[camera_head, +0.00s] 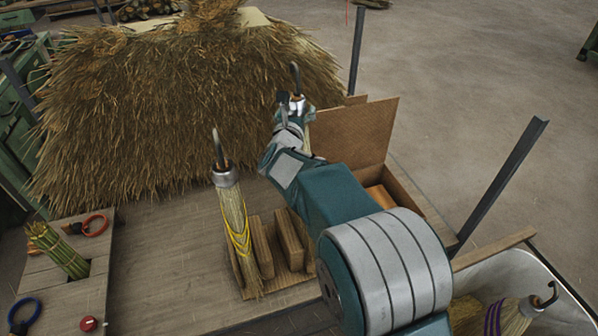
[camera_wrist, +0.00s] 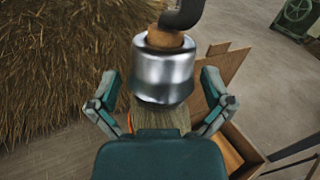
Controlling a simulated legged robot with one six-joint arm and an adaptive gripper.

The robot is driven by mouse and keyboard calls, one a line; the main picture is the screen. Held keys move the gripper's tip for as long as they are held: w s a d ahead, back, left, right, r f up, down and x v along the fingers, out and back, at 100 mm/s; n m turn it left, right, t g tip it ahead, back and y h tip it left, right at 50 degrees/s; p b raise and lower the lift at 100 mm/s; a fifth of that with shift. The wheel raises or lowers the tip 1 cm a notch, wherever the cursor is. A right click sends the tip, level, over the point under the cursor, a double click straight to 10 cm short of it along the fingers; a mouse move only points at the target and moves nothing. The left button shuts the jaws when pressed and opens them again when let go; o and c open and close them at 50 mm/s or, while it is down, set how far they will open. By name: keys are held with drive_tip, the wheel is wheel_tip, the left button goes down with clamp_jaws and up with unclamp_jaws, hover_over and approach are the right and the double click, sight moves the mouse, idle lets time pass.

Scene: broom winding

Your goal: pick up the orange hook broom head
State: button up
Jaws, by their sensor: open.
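In the wrist view, a broom head with a silver collar and dark hook (camera_wrist: 164,78) stands between the fingers of my gripper (camera_wrist: 160,88). A sliver of orange shows on its straw below the collar. The fingers are open, one on each side, with gaps to the collar. My palm hides most of the straw. In the head view, my gripper (camera_head: 290,122) is beside the upright hook and collar of this broom head (camera_head: 296,102); my arm hides its lower part.
A yellow-bound broom head (camera_head: 235,215) stands left in a wooden rack (camera_head: 262,293). A purple-bound one (camera_head: 500,317) lies in a tub at lower right. A large straw pile (camera_head: 150,110) is behind; an open cardboard box (camera_head: 352,133) is at right. The left tabletop is partly clear.

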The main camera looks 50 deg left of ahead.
drive_tip(key=c, duration=1.2)
drive_tip(key=shift+r, duration=0.1)
